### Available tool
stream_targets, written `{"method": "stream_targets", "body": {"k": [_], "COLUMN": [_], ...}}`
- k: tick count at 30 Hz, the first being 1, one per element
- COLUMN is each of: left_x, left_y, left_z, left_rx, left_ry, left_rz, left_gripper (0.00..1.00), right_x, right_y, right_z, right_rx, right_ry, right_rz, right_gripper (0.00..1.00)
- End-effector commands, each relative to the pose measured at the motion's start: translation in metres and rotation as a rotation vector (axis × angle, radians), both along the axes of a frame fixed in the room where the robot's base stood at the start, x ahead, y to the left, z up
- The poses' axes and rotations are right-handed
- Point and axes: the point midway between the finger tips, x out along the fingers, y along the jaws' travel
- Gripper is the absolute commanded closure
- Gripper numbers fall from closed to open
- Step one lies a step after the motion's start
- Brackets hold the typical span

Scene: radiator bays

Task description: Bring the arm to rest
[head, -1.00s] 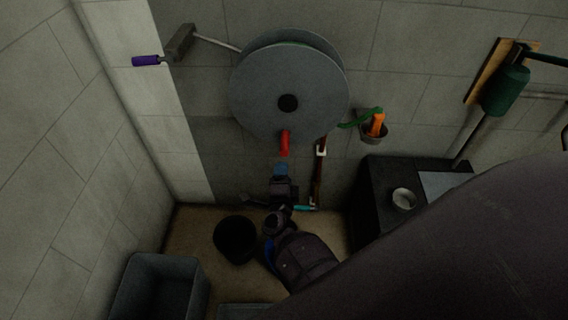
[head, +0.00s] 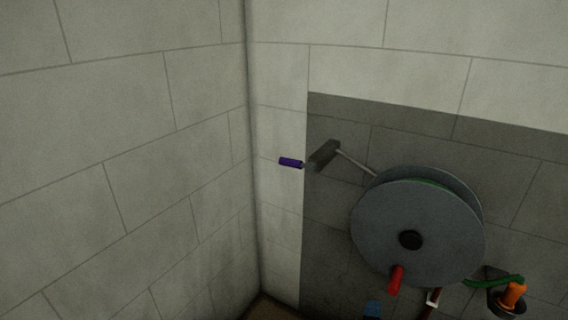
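Neither of my grippers shows in the head view now, and no part of my arms is in the picture. The view holds mostly bare wall and a grey hose reel (head: 418,232) on the wall at the right. The reel has a black hub and a red handle (head: 396,280) at its lower edge.
A block wall (head: 130,150) fills the left, meeting the back wall at a corner. A grey bracket with a purple grip (head: 290,162) sits left of the reel. A small holder with an orange-topped item (head: 512,296) is at the lower right. Little floor shows.

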Motion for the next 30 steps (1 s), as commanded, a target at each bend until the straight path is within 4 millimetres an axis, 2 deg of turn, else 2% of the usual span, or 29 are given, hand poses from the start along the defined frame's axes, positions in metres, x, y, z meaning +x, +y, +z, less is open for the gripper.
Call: {"method": "stream_targets", "body": {"k": [2, 4, 8, 11, 15, 18, 24, 27, 30], "left_x": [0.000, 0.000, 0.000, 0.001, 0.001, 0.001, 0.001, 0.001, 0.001], "left_y": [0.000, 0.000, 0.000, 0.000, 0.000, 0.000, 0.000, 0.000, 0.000], "left_z": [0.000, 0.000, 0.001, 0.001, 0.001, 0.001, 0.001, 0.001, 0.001], "left_rx": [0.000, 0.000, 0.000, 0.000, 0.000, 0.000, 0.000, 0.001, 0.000], "left_ry": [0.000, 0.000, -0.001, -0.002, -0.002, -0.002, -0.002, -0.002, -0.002], "left_rz": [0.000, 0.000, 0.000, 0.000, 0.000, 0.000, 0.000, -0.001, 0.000], "left_gripper": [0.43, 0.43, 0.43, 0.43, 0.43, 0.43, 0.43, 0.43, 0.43], "right_x": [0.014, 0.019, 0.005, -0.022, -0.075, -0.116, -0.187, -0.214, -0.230], "right_y": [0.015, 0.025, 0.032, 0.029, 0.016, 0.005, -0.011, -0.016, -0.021], "right_z": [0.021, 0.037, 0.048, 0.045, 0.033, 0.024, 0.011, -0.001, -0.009], "right_rx": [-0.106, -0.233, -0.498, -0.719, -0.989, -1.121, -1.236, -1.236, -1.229], "right_ry": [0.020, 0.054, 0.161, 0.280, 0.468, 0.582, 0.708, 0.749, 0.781], "right_rz": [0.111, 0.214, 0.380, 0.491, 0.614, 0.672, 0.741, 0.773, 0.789], "right_gripper": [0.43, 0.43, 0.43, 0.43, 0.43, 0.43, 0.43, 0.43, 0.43]}}
